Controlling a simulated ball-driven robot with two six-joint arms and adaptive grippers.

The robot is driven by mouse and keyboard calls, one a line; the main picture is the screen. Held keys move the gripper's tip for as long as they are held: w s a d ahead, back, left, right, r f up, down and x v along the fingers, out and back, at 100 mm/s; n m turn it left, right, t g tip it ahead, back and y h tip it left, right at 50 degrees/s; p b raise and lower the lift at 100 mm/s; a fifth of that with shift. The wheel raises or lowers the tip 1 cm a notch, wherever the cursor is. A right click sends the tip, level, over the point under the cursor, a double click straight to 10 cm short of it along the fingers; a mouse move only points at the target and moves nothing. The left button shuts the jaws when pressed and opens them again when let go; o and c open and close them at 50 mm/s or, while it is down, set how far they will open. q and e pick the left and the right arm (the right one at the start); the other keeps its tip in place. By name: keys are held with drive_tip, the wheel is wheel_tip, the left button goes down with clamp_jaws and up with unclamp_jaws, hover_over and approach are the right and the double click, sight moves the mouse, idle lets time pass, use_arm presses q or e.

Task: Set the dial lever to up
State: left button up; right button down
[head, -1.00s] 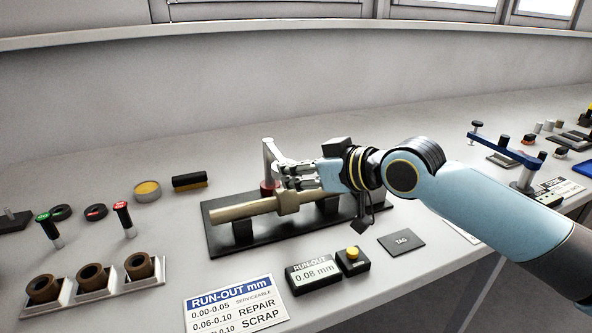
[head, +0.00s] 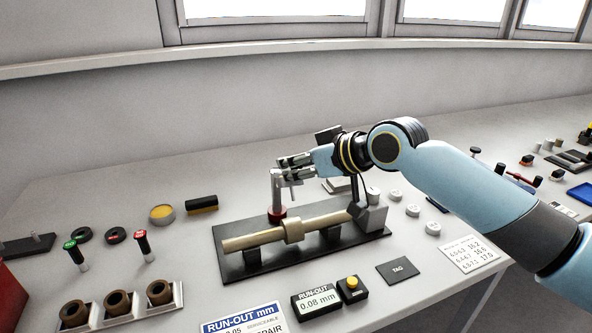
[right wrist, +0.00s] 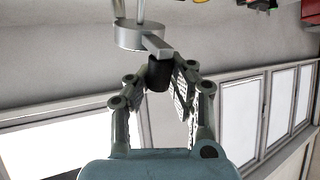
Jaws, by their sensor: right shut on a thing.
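The run-out stand has a dark base (head: 232,265) carrying a tan shaft (head: 258,238) with a collar. Behind the shaft stands a grey post (head: 277,188) with a red part at its foot. My right gripper (head: 284,168) is at the top of this post. In the right wrist view, the dial lever (right wrist: 157,46) is a short grey bar on a round grey disc (right wrist: 130,33), with a black knob (right wrist: 158,74) at its end. My right gripper (right wrist: 160,82) is shut on this knob. My left gripper is not in view.
A run-out display (head: 316,301), a yellow-button box (head: 351,289) and a TAG plate (head: 398,271) lie in front. Brown rings (head: 117,302) in holders and red and green stamps (head: 142,243) stand left. White discs (head: 413,210) lie right.

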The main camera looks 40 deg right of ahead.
drive_tip(key=shift+w+d+r, duration=0.1)
drive_tip(key=shift+w+r, duration=0.25)
drive_tip(key=shift+r, duration=0.1)
drive_tip(key=c, duration=1.7)
unclamp_jaws()
drive_tip(key=o, duration=0.5)
drive_tip(key=shift+s+d, duration=0.3)
drive_tip(key=shift+s, duration=0.05)
drive_tip(key=shift+o, duration=0.2)
drive_tip(key=shift+a+f, duration=0.1)
drive_tip(key=v, duration=1.1)
drive_tip(key=shift+s, duration=0.4)
